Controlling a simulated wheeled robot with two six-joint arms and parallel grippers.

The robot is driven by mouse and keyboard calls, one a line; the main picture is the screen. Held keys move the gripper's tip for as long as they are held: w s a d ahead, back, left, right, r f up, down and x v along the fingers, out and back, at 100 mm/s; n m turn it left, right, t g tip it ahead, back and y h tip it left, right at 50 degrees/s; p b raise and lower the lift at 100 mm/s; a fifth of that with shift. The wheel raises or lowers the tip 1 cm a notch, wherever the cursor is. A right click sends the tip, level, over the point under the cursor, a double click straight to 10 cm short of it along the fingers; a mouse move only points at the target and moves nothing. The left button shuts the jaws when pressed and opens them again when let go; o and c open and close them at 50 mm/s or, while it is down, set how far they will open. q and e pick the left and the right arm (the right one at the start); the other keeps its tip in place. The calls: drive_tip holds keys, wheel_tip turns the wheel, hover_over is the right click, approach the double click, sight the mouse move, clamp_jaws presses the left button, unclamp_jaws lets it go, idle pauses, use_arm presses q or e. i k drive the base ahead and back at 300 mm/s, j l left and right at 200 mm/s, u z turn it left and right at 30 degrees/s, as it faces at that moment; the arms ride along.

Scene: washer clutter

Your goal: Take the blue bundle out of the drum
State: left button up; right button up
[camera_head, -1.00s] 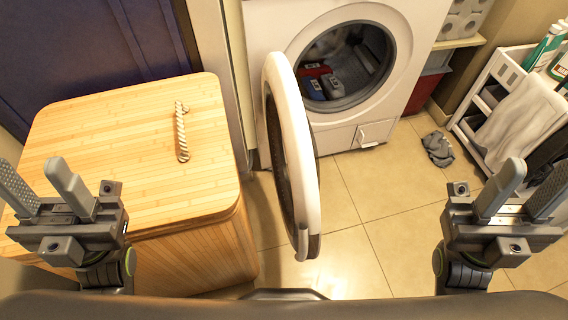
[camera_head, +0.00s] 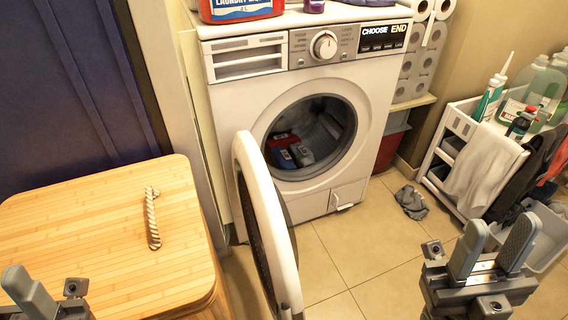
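The washer (camera_head: 310,95) stands ahead with its round door (camera_head: 266,215) swung open to the left. Inside the drum (camera_head: 335,128) lie several bundles close together. The blue bundle (camera_head: 284,159) is low at the left, in front of a red bundle (camera_head: 281,139) and beside a grey bundle (camera_head: 302,155). My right gripper (camera_head: 492,245) is open and empty at the lower right, well away from the drum. My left gripper (camera_head: 28,290) is only partly in view at the lower left corner, over the wooden hamper, and its finger opening is cut off.
A wooden hamper (camera_head: 100,230) with a rope handle fills the left. A grey cloth (camera_head: 411,202) lies on the floor. A white cart (camera_head: 460,125) with bottles stands at the right. The tiled floor (camera_head: 350,250) before the washer is clear apart from the door.

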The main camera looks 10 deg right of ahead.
sight(280, 156)
drive_tip(key=l, duration=0.35)
drive_tip(key=k+l+u, duration=0.1)
drive_tip(key=l, duration=0.3)
drive_tip(key=i+l+u, duration=0.1)
drive_tip(key=l, duration=0.25)
drive_tip(key=i+l+u, duration=0.1)
drive_tip(key=i+l, duration=0.2)
drive_tip(key=i+l+u, duration=0.1)
drive_tip(key=l, duration=0.3)
drive_tip(key=i+l+u, duration=0.1)
drive_tip(key=i+l, duration=0.15)
drive_tip(key=l, duration=0.15)
drive_tip(key=i+l+u, duration=0.1)
drive_tip(key=l, duration=0.25)
drive_tip(key=i+l+u, duration=0.1)
drive_tip(key=i+l, duration=0.15)
drive_tip(key=l, duration=0.2)
drive_tip(key=i+l, duration=0.45)
drive_tip(key=l, duration=0.15)
drive_tip(key=j+u, duration=0.05)
